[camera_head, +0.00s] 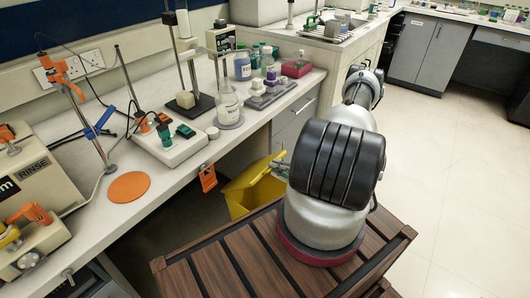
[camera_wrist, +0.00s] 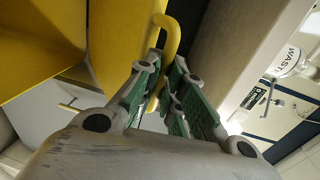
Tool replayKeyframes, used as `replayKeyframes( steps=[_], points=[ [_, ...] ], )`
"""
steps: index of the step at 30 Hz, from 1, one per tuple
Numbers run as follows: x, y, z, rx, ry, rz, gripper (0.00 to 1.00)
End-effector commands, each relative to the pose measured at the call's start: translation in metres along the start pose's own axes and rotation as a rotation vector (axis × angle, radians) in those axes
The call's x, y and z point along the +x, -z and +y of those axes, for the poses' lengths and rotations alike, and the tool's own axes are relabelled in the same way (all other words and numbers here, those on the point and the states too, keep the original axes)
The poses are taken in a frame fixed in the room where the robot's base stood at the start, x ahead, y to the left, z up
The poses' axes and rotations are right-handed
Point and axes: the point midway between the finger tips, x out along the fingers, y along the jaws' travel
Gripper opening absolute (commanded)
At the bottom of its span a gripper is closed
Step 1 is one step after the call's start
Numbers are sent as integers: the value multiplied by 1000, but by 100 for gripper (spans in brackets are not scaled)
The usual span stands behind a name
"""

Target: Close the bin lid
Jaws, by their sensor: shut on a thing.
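The yellow bin (camera_head: 238,201) stands on the floor beside the lab bench, partly hidden by my arm and the wooden deck. Its yellow lid (camera_head: 258,170) is raised and tilted above the bin's opening. My gripper (camera_head: 281,167) is at the right edge of the lid, partly hidden behind my arm. In the wrist view, a curved yellow handle (camera_wrist: 172,38) runs down from the yellow panel (camera_wrist: 125,40) and passes between the green-padded fingers of my gripper (camera_wrist: 166,75). The fingers are shut on this handle. Another large yellow surface of the bin (camera_wrist: 38,45) fills the upper left.
The white bench (camera_head: 150,200) runs along the left above the bin, with bottles, stands and devices on it. An orange tag (camera_head: 208,178) hangs at its front edge. Grey drawers (camera_head: 292,128) are behind the bin. Open floor (camera_head: 450,180) lies to the right.

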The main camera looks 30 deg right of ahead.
Motion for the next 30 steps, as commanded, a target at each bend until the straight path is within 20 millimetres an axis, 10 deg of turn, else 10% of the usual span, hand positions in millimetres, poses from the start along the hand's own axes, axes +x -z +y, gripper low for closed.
replayKeyframes(
  steps=[15,30],
  points=[
    [-53,0,134,3,-7,1,0],
    [-57,1,191,4,-5,-1,0]
  ],
)
